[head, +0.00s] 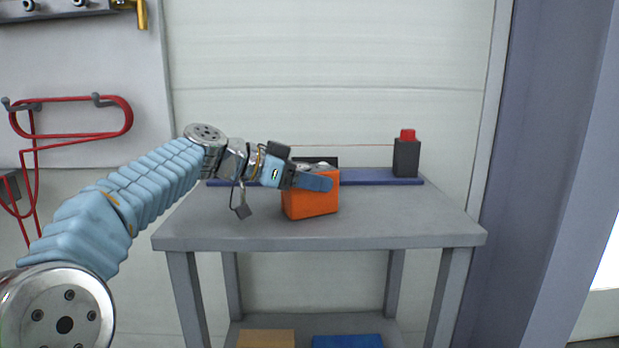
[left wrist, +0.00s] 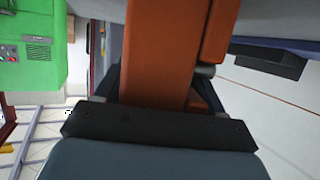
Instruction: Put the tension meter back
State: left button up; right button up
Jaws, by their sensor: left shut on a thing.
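The tension meter is an orange box-shaped device (head: 311,204) with light round parts on top, seen over the grey table in the head view. My left gripper (head: 318,181) comes in from the left and is shut on it near its top. In the left wrist view the orange body (left wrist: 160,50) fills the space between the fingers. I cannot tell whether the meter's bottom touches the tabletop. My right gripper is not in view.
The grey table (head: 400,232) has clear room at its right and front. A blue rail (head: 385,177) runs along the back with a dark block (head: 406,158) topped in red. A thin wire (head: 350,145) runs to it. A tan item (head: 266,338) and blue item (head: 347,341) lie on the shelf below.

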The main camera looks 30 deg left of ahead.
pick_arm(q)
jog(key=o, duration=1.5)
jog(key=shift+r+p, duration=0.2)
jog(key=shift+p, duration=0.15)
jog(key=v, duration=1.2)
jog(key=shift+f+b, duration=0.1)
jog(key=shift+b, duration=0.3)
